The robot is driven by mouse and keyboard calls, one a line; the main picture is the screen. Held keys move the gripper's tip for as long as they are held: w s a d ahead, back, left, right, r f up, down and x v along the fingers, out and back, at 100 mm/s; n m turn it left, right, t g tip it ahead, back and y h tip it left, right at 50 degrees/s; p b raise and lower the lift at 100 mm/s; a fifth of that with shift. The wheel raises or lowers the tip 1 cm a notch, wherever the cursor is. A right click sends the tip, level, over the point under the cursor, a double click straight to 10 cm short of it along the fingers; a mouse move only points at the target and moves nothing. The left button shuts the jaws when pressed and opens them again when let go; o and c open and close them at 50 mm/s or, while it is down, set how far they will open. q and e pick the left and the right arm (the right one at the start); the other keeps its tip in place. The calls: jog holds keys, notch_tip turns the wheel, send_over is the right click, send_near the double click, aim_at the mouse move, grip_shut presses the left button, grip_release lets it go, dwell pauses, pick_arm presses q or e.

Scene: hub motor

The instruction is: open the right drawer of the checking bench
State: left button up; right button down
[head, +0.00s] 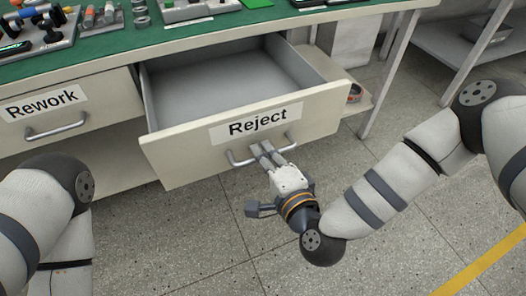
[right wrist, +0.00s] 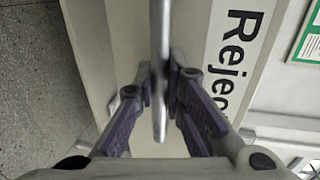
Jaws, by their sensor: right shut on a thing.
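The right drawer (head: 230,85), labelled "Reject", stands pulled well out of the checking bench (head: 250,30); its grey inside is visible and looks empty. My right gripper (head: 266,156) is at the front of this drawer, shut on its metal bar handle (head: 240,160). In the right wrist view the handle (right wrist: 160,60) runs upright between the purple finger pads, with the "Reject" label (right wrist: 240,50) to its right. The left drawer (head: 70,115), labelled "Rework", is shut. My left arm shows at the lower left, but its gripper is not in view.
Trays with small parts (head: 35,28) lie on the green bench top. A lower shelf with a round item (head: 354,92) is behind the drawer's right side. A grey rack (head: 470,50) stands at the upper right. The speckled floor in front is clear, with a yellow line (head: 480,258).

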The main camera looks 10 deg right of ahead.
jog(key=c, duration=1.7)
grip_release()
jog(key=shift+o, duration=0.2)
jog(key=v, duration=1.2)
